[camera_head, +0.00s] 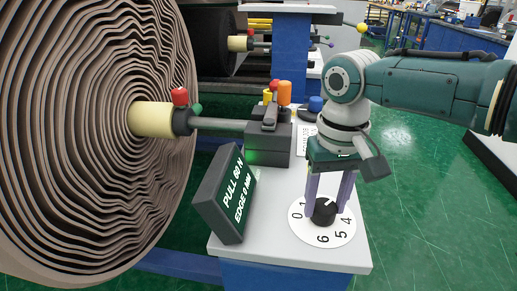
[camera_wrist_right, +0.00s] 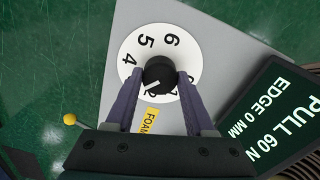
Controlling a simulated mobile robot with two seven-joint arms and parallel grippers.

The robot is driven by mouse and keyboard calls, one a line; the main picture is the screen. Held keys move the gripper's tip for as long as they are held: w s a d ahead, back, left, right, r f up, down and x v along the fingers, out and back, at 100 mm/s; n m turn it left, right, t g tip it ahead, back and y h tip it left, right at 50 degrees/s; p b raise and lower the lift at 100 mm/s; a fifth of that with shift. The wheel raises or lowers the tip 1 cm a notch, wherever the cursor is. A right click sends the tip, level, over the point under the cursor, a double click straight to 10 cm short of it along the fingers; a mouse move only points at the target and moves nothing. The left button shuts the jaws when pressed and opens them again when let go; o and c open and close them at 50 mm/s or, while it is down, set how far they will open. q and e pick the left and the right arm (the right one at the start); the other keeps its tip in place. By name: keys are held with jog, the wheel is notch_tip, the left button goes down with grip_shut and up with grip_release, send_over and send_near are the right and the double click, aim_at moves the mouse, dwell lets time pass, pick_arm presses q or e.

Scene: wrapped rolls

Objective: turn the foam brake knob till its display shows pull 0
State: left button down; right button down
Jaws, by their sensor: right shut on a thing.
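The foam brake knob (camera_head: 323,212) is a small black knob on a white numbered dial (camera_head: 310,232) on the grey machine top. In the right wrist view the knob (camera_wrist_right: 159,71) shows a white pointer line towards the gripper's side, lower left; the nearest numeral is hidden. My right gripper (camera_head: 327,201) reaches down from above, its two purple fingers shut on the knob from both sides. The dark display (camera_head: 223,195) reads PULL 60 N and EDGE 0 MM in white. It also shows in the right wrist view (camera_wrist_right: 283,120). My left gripper is not in view.
A large wrapped brown roll (camera_head: 75,130) fills the left. A spindle block (camera_head: 268,142) with red and orange knobs stands behind the display. A blue knob (camera_head: 316,103) sits farther back. A yellow FOAM label (camera_wrist_right: 151,119) lies beside the dial.

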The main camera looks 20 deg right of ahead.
jog(key=n, duration=0.3)
jog(key=shift+p, duration=0.4)
jog(key=n, duration=0.2)
jog(key=shift+n, duration=0.4)
jog(key=n, duration=0.3)
jog(key=shift+n+p, duration=0.3)
jog(key=shift+p, duration=0.05)
jog(key=n, duration=0.3)
jog(key=shift+n, duration=0.4)
jog(key=n, duration=1)
jog(key=shift+n+b, duration=0.3)
jog(key=shift+b, duration=0.1)
jog(key=shift+n, duration=1.2)
